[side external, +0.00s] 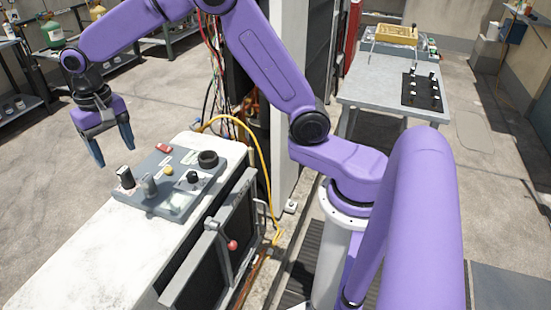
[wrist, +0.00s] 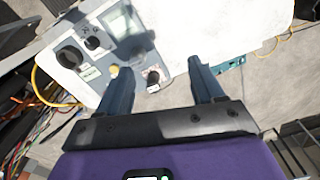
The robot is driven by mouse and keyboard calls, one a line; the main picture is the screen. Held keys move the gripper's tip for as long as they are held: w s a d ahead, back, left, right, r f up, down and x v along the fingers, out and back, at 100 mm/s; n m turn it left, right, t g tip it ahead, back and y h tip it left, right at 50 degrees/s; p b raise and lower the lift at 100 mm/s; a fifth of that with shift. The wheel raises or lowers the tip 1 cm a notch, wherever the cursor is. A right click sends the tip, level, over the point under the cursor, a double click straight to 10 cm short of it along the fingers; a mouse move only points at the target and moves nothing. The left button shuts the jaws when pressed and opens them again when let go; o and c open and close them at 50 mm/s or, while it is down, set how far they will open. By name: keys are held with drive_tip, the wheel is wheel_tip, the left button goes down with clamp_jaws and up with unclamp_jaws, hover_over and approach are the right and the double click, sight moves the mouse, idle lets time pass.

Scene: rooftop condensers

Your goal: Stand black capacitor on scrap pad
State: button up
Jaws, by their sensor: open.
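A small dark cylinder with a pale band, which looks like the black capacitor (side external: 126,178), stands at the left end of a grey panel (side external: 187,161) on a white cabinet. In the wrist view the capacitor (wrist: 153,80) shows at the panel's edge, between the fingers in the picture. My gripper (side external: 114,155) is open and empty, above the capacitor and apart from it. In the wrist view both fingers of my gripper (wrist: 159,66) are spread. No thing is clearly recognisable as the scrap pad; a black mat (side external: 410,101) with several small pieces lies on the back table.
The panel also bears a large black knob (side external: 208,159), a red part (side external: 164,148) and a grey upright part (side external: 148,187). A yellow cable (side external: 262,160) runs behind the cabinet (side external: 75,255). The back table (side external: 370,83) carries a yellow tray (side external: 396,35). The cabinet's near left top is clear.

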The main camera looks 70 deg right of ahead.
drive_tip(key=s+r+n, duration=0.2)
drive_tip(key=s+n, duration=0.5)
drive_tip(key=s, duration=1)
drive_tip(key=s+d+f+n, duration=0.1)
drive_tip(key=s+d+n, duration=0.3)
drive_tip(key=s, duration=0.4)
drive_tip(key=s+d+f+n, duration=0.1)
drive_tip(key=s+d+n, duration=0.3)
drive_tip(key=s, duration=0.5)
drive_tip(key=shift+d+f+n, duration=0.15)
drive_tip(key=shift+d+n, duration=0.15)
drive_tip(key=shift+n, duration=0.1)
drive_tip(key=shift+c, duration=0.6)
